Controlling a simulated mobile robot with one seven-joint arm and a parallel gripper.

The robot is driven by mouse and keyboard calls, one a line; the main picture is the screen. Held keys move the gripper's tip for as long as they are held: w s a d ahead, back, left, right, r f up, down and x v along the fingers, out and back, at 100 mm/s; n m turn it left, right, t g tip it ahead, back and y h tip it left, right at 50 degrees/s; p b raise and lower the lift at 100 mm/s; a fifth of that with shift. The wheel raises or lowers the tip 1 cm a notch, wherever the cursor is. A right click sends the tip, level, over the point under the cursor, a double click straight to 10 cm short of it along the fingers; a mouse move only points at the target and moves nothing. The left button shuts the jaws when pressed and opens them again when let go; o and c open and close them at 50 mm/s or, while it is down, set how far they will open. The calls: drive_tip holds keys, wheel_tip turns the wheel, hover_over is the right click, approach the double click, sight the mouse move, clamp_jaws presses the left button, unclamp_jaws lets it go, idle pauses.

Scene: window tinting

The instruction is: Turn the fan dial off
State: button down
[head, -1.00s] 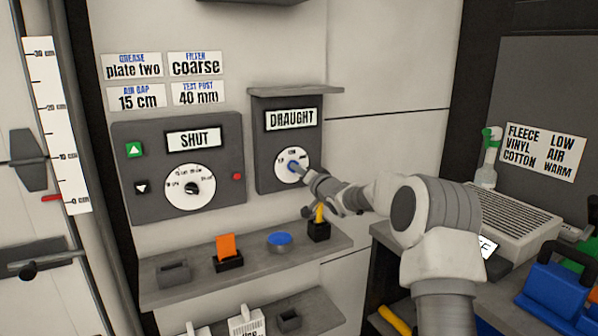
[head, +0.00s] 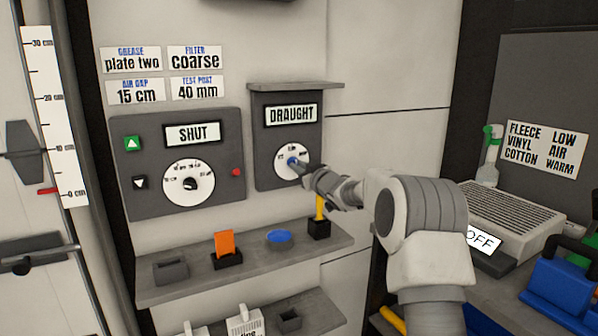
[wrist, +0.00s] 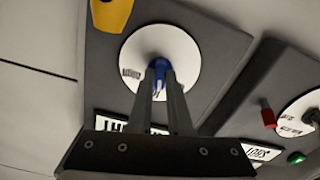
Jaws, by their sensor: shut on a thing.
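The fan dial is a white round plate (head: 280,165) with a blue knob (head: 292,161), on the dark panel labelled DRAUGHT (head: 263,181). In the wrist view the white plate (wrist: 183,50) fills the upper middle. My gripper (head: 302,167) reaches the dial from the right. Its two fingers (wrist: 161,82) are shut on the blue knob (wrist: 160,66) in the wrist view. The fingers and knob hide part of the plate's markings, and the remaining print is too small to read.
Below, a shelf (head: 300,257) holds an orange piece (head: 227,243), a blue disc (head: 279,237) and a yellow-handled item (head: 319,208).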

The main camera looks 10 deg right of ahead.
drive_tip(key=shift+n+b, duration=2)
drive_tip(key=shift+n, duration=2.6)
drive_tip(key=c, duration=0.8)
unclamp_jaws()
drive_tip(key=shift+c, duration=0.2)
drive_tip(key=shift+s, duration=0.1)
drive_tip(key=v, duration=1.7)
drive_tip(key=shift+s+d, duration=0.1)
